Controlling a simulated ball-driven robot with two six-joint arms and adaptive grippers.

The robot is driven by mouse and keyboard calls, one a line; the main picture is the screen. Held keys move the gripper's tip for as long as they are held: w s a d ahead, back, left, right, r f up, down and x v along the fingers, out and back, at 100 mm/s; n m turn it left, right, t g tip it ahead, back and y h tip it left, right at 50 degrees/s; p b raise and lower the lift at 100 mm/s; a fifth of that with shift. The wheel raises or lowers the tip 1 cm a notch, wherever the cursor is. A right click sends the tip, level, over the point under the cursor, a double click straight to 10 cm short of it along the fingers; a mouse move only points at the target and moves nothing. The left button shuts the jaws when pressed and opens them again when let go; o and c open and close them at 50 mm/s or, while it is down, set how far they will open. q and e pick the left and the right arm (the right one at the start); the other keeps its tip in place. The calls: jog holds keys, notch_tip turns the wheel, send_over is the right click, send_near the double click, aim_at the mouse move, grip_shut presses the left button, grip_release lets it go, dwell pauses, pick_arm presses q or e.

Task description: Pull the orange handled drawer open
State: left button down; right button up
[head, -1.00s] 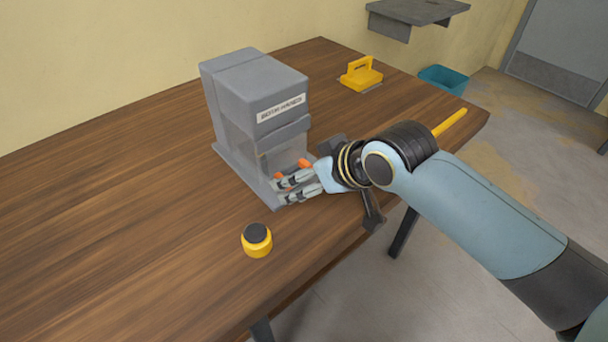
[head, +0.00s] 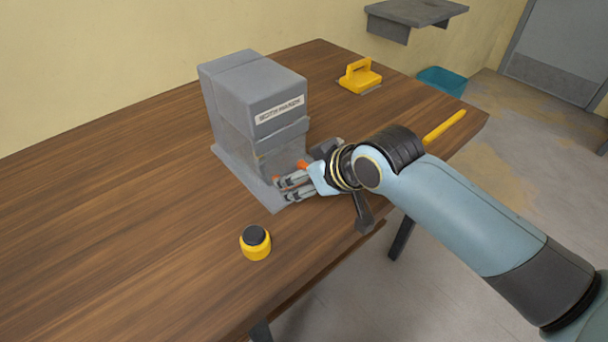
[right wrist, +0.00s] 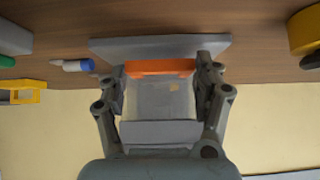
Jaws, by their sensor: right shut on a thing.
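A grey box (head: 252,85) with a white label stands on the wooden table. Its lower front holds the drawer with an orange handle (head: 302,165), mostly hidden by my fingers. My right gripper (head: 281,188) is at this lower front, shut on the handle. In the right wrist view the orange handle (right wrist: 160,68) lies crosswise between my two fingers, which reach both its ends. I cannot tell whether the drawer stands out from the box. My left gripper is not in view.
A yellow jar with a dark lid (head: 256,243) stands on the table (head: 130,200) in front of the box. A yellow handled block (head: 360,77) sits at the back. A blue and white marker (right wrist: 72,66) shows in the right wrist view. The table's left side is clear.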

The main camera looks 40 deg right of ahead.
jog(key=c, duration=0.3)
jog(key=shift+s, duration=0.35)
jog(key=s+p, duration=0.2)
jog(key=s, duration=0.2)
jog(key=s+p, duration=0.2)
jog(key=s, duration=0.3)
jog(key=s+d+p, duration=0.1)
jog(key=s+p, duration=0.1)
jog(key=s, duration=0.3)
jog(key=shift+p, duration=0.4)
jog(key=o, duration=1.8)
jog(key=shift+w, duration=0.1)
jog(key=shift+c, duration=0.2)
